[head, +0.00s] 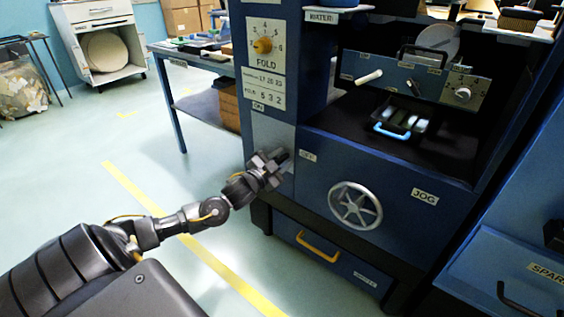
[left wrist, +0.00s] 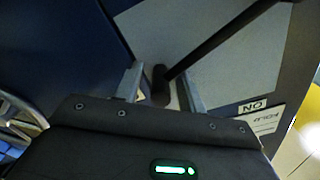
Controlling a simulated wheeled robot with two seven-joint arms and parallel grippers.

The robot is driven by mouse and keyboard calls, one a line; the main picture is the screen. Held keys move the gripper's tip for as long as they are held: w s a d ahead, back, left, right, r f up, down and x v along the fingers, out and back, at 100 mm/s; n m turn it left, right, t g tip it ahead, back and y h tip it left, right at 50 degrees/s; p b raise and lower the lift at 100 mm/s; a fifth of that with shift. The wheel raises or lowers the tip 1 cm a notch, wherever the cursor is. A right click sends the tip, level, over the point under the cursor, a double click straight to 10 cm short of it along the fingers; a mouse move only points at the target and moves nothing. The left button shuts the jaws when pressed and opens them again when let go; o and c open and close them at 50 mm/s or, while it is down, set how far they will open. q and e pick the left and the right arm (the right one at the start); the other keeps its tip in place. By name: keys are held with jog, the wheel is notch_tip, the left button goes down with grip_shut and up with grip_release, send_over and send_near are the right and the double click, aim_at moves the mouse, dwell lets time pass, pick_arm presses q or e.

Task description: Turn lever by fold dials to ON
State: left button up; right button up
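The lever (left wrist: 215,42) is a thin dark rod with a thicker dark end in the left wrist view. It runs from the top right down to the space between my left gripper's fingers. My left gripper (left wrist: 161,88) is open, one finger on each side of the lever's end, with small gaps seen. In the head view my left gripper (head: 280,164) is at the light grey plate (head: 270,132) and hides the lever. The ON label (head: 258,106) is at the plate's top, and the OFF label (head: 307,155) is right of the gripper. The fold dial (head: 262,46) is above. My right gripper is not in view.
A handwheel (head: 355,205) and a drawer with a yellow handle (head: 318,246) are right of and below my left gripper. A workbench (head: 190,60) stands behind. The floor to the left is clear, with a yellow line (head: 135,187).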

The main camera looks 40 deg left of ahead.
pick_arm(q)
jog(key=shift+w, duration=0.15)
jog(key=shift+c, duration=0.2)
grip_shut()
